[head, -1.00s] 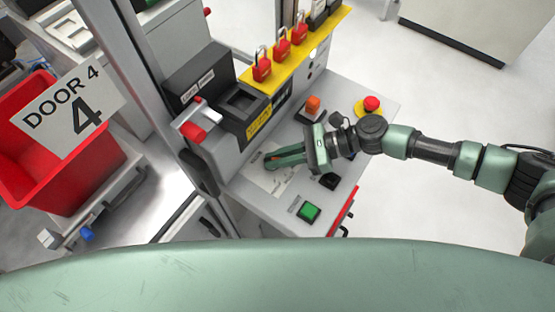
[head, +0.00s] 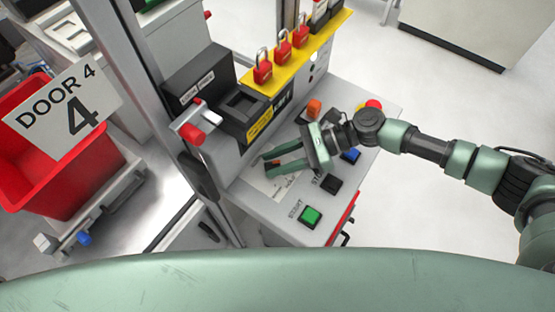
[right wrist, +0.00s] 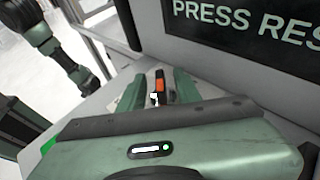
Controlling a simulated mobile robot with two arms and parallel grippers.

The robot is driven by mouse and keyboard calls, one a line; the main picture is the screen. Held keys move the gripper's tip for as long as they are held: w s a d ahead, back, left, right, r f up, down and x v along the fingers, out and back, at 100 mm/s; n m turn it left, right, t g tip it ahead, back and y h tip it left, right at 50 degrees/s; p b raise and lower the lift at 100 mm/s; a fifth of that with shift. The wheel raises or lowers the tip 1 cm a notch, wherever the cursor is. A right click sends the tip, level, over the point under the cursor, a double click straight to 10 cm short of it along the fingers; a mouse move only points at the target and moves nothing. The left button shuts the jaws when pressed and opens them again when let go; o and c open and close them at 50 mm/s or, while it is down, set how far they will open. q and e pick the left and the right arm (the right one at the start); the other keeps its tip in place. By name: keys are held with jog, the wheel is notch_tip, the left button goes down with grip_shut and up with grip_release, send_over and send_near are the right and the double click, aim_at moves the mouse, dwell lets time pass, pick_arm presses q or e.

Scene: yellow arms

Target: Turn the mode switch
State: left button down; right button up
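A small orange-and-black switch (head: 276,161) stands on the light grey console top, close to the upright panel; it looks like the mode switch. My right gripper (head: 268,163) reaches it from the right. Its two green fingers are apart, one on each side of the switch. The right wrist view also shows the orange handle (right wrist: 160,85) between the spread fingers, with gaps beside it. I cannot tell whether a finger touches it. The label under the switch is partly hidden by the gripper. My left gripper is not in view.
The console also carries a green button (head: 310,216), a black button (head: 331,184), a blue button (head: 350,156), another orange control (head: 314,106) and a partly hidden red button (head: 374,104). Red padlocks (head: 263,70) hang on a yellow rail. A red-ended handle (head: 192,131) sticks out left.

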jog(key=b+v, duration=0.3)
jog(key=v, duration=0.4)
jog(key=shift+d, duration=0.15)
jog(key=shift+w+d+r, duration=0.1)
jog(key=shift+d+r, duration=0.1)
dwell(0.4)
